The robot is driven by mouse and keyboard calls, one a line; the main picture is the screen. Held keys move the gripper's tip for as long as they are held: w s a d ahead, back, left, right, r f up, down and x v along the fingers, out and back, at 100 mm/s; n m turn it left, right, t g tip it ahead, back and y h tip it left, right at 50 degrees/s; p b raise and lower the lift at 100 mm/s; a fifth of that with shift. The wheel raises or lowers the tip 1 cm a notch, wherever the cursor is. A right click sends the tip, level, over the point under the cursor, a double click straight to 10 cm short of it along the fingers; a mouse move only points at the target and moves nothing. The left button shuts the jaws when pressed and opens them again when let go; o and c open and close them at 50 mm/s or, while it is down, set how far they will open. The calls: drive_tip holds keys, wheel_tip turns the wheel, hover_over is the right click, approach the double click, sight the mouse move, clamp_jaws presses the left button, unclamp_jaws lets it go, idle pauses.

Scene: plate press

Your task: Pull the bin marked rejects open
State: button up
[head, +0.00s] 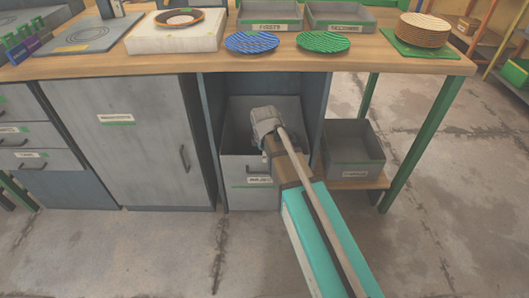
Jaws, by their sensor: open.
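The grey bin marked rejects (245,197) is in the bay under the workbench, in the middle of the head view. Its front carries a small white label over a green strip, partly hard to read. Above the front edge I see a grey inside surface; I cannot tell how far out the bin stands. My gripper (264,122) is over the bin, above its front edge, with my arm crossing the bin's right part. The fingertips are hard to make out; the jaws are open and nothing shows in them.
A grey cabinet door (135,140) with a dark handle is left of the bay. An open grey bin (355,165) sits on a low shelf to the right, near a green table leg (420,145). Blue (251,42) and green (323,41) plates lie on the bench. The floor in front is clear.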

wheel_tip(320, 180, up, 4)
drive_tip(key=p, duration=0.4)
hover_over(264, 172)
drive_tip(key=s, duration=0.2)
drive_tip(key=shift+s+d, duration=0.1)
drive_tip(key=shift+s, duration=0.1)
wheel_tip(264, 172, down, 2)
drive_tip(key=shift+s+f+b, duration=0.1)
drive_tip(key=shift+b, duration=1.1)
drive_tip(key=w+f+b, duration=0.1)
drive_tip(key=f+b, duration=0.8)
drive_tip(key=w+f+b, duration=0.1)
drive_tip(key=f+b, duration=0.3)
drive_tip(key=shift+w+f+b, duration=0.2)
drive_tip(key=shift+w+b, duration=0.1)
idle(0.5)
clamp_jaws()
